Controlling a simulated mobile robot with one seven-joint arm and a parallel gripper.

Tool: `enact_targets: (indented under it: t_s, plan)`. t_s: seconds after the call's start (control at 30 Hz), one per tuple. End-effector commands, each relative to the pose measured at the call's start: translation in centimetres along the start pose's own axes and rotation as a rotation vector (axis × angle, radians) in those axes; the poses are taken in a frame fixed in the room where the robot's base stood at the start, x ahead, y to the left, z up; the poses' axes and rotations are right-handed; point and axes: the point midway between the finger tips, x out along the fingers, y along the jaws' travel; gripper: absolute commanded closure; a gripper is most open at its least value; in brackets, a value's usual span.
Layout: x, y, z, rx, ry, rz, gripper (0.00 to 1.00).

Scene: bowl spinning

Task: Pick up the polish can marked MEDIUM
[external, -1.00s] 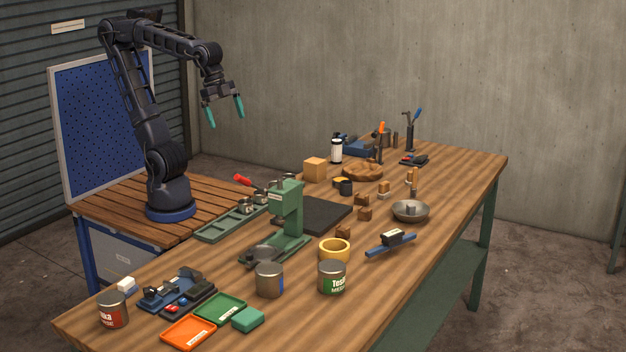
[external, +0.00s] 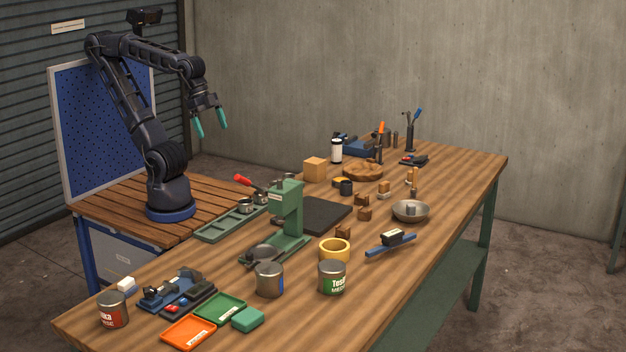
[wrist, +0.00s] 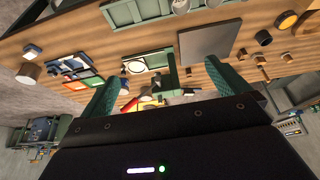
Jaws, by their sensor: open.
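The polish can with a green label (external: 332,284) stands upright near the front edge of the workbench; its label shows part of a name and "MED". Another can (external: 269,280) stands to its left with its label mostly turned away, showing only a blue edge. A can with a red label (external: 112,312) stands at the near left corner. My gripper (external: 210,125) is open and empty, high above the back of the bench and far from the cans. Its two teal fingers (wrist: 165,72) frame the bench in the wrist view, where I cannot tell which can is which.
A green press (external: 289,215) stands behind the cans, and a yellow ring (external: 334,247) sits just behind the green-label can. Orange (external: 188,332) and green (external: 219,309) trays lie at the near left. A metal bowl (external: 422,213) is farther right. Bare wood lies right of the green-label can.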

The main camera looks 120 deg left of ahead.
Motion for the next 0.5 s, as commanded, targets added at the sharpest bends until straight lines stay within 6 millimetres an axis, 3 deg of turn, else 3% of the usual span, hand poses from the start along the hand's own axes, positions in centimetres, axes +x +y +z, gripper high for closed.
enact_targets:
  t_s: [0.33, 0.5]
  plan:
    - [0.0, 0.1, -0.4, 0.006, -0.001, 0.002, 0.03]
    - [0.1, 0.6, -3.1, 0.05, -0.01, 0.016, 0.03]
